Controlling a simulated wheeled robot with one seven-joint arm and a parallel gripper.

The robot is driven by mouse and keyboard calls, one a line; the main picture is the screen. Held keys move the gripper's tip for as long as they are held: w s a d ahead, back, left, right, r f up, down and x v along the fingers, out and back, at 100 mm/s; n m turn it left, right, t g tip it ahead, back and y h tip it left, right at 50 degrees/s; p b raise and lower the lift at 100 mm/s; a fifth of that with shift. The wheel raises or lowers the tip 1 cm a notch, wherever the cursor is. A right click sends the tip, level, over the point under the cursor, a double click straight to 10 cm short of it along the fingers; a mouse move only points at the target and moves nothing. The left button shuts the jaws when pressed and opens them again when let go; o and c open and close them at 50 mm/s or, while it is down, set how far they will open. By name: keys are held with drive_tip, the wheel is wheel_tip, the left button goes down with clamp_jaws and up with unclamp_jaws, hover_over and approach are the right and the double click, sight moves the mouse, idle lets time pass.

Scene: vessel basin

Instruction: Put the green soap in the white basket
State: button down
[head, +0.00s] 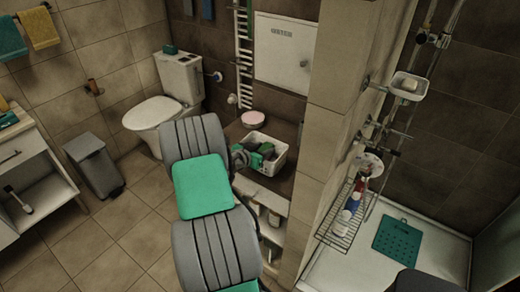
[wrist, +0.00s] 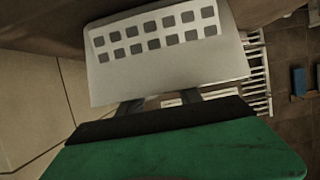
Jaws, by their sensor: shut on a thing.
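The white basket (head: 286,157) stands on the ledge by the low wall. In the wrist view its white wall (wrist: 165,72) with rows of square holes is just beyond my fingers. My gripper (head: 266,150) is down at the basket, over its opening in the head view. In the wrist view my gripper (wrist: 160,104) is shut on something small. The held thing is mostly hidden by my gripper's own green and black body; I take it to be the green soap but cannot see it clearly. I cannot tell whether it touches the basket floor.
A pink round bowl (head: 253,118) sits behind the basket on the ledge. The tiled wall end (head: 318,130) rises close on the right. A toilet (head: 165,105) and a grey bin (head: 93,165) stand to the left. A wire shelf with bottles (head: 340,228) hangs in the shower.

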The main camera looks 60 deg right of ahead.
drive_tip(key=c, duration=0.8)
unclamp_jaws()
drive_tip(key=shift+f, duration=0.15)
